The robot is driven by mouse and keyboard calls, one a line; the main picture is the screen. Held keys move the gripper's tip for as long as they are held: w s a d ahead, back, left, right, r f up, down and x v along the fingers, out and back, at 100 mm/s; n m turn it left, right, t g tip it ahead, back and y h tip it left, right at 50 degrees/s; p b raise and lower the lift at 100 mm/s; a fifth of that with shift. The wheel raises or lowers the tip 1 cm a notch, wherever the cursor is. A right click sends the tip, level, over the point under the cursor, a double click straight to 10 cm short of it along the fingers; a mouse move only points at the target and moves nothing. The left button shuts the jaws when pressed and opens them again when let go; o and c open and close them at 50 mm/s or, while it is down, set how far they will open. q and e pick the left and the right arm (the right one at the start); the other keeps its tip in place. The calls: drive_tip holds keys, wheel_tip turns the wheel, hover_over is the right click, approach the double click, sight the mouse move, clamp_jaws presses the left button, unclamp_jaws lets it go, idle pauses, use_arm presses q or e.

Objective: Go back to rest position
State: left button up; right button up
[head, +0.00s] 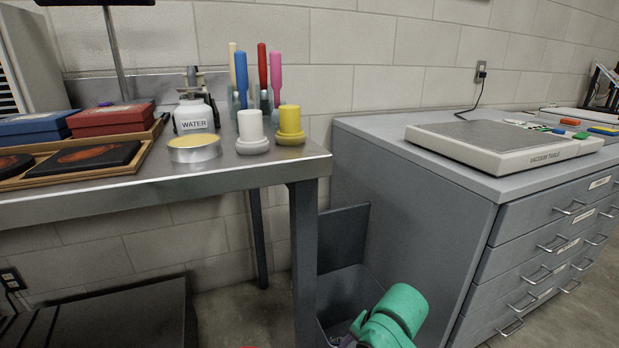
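Neither of my grippers shows in the head view, so I cannot see whether they are open, shut or holding anything. The steel table (240,172) fills the left side. A grey drawer cabinet (420,205) stands on the right.
On the table are a bottle labelled WATER (194,117), a round tin (194,153), a white stand (252,135), a yellow stand (290,127), a red box (110,119) and a wooden tray (95,175). A vacuum table (500,147) lies on the cabinet. A dark bin (343,290) sits between.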

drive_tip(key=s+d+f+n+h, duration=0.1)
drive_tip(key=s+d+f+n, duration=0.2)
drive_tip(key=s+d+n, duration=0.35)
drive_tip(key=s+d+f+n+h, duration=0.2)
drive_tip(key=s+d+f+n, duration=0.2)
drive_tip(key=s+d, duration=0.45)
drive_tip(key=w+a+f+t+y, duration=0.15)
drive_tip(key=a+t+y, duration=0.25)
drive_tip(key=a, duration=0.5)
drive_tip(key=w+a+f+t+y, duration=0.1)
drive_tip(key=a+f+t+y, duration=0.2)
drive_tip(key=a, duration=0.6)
use_arm(q)
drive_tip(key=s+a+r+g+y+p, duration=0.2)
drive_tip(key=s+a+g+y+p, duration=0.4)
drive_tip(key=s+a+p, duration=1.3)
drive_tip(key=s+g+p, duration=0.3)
drive_tip(key=p, duration=1.3)
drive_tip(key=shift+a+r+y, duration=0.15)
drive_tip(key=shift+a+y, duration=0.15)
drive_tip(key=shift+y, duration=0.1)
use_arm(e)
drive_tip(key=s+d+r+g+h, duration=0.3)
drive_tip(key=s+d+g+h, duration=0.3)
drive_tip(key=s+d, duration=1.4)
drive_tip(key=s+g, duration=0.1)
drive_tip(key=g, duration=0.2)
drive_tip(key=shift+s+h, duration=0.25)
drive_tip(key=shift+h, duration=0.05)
